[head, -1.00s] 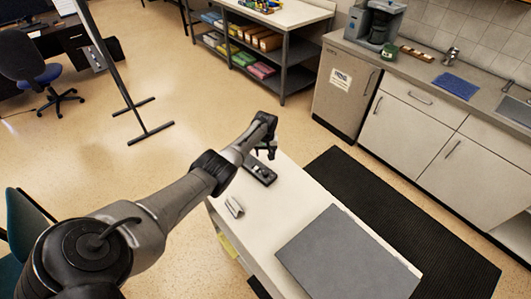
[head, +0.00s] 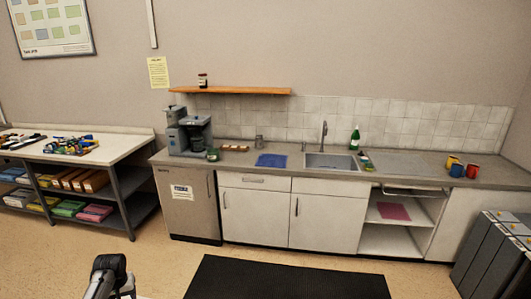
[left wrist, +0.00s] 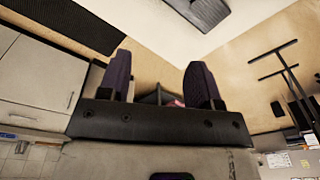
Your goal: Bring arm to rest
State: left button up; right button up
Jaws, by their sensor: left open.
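My left arm shows only at the bottom left of the head view, where the wrist and part of the left gripper (head: 122,287) reach the lower edge. In the left wrist view the two dark fingers of the left gripper (left wrist: 160,78) stand apart, with floor visible between them and nothing held. A white tabletop (left wrist: 165,35) lies beyond the fingers, with a dark grey object (left wrist: 202,10) on it at the top edge. My right arm and gripper are in neither view.
A black floor mat (head: 285,280) lies before the kitchen counter (head: 330,172), which carries a coffee machine (head: 188,132), sink and cups. A shelving bench (head: 100,155) stands left and grey bins (head: 495,255) right. A black-footed stand (left wrist: 275,65) shows in the wrist view.

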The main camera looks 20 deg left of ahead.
pick_arm(q)
jog(key=w+d+r+m+t+y, duration=0.2)
jog(key=w+d+r, duration=0.15)
jog(key=r, duration=0.45)
jog(key=w+d+r+m+t+y, duration=0.15)
jog(key=w+r, duration=0.25)
jog(key=r, duration=0.5)
jog(key=d+r+m+t, duration=0.3)
jog(key=d+r, duration=0.1)
jog(key=d, duration=0.3)
jog(key=s+d+f+m+t+h, duration=0.1)
jog(key=s+d+f+m+h, duration=0.15)
jog(key=s+d, duration=0.85)
jog(key=s+d+f+m+t+h, duration=0.15)
jog(key=s+d+f, duration=0.25)
jog(key=s+d, duration=0.65)
jog(key=s+d+f+g, duration=0.3)
jog(key=s+f, duration=0.4)
jog(key=s, duration=0.3)
jog(key=s+d+f+g, duration=0.3)
jog(key=s+d+f, duration=0.1)
jog(key=s+f, duration=0.5)
notch_tip(320, 180, up, 21)
jog(key=p, duration=1.9)
jog(key=shift+s+a+f+h+p, duration=0.15)
jog(key=shift+s+a+h+p, duration=0.05)
jog(key=shift+s+h+p, duration=0.2)
